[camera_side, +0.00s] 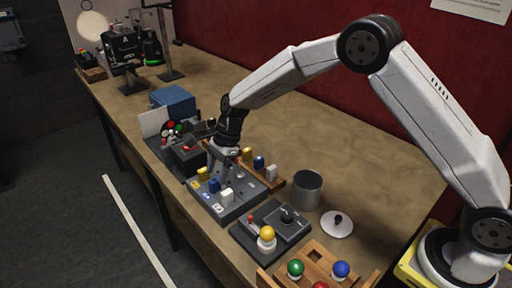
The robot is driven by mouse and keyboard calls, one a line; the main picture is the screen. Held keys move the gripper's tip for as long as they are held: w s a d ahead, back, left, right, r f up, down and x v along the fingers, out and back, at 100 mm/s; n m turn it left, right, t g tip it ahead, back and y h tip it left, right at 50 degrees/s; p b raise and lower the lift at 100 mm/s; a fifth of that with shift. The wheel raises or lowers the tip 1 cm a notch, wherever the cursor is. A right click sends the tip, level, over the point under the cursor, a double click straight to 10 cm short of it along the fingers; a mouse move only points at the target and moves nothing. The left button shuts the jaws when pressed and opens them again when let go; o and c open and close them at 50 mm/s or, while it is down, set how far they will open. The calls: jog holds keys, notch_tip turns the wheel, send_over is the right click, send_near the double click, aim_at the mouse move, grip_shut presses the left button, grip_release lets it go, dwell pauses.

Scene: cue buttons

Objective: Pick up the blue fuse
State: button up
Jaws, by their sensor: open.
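Two blue fuses are in the side view. One blue fuse (214,185) stands in the dark grey fuse block (241,205), between a yellow fuse (202,173) and a white fuse (227,195). The other blue fuse (258,162) stands in a wooden rack (273,185), between a yellow fuse (247,154) and a white fuse (271,173). My gripper (224,168) is open and points down over the back of the fuse block, between the two rows. I cannot tell its exact height above the block.
A panel with coloured buttons (172,129) and a blue box (173,101) stand left of my gripper. The table's back middle is clear.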

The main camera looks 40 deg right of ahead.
aim_at(215, 179)
jog(key=shift+x, duration=1.9)
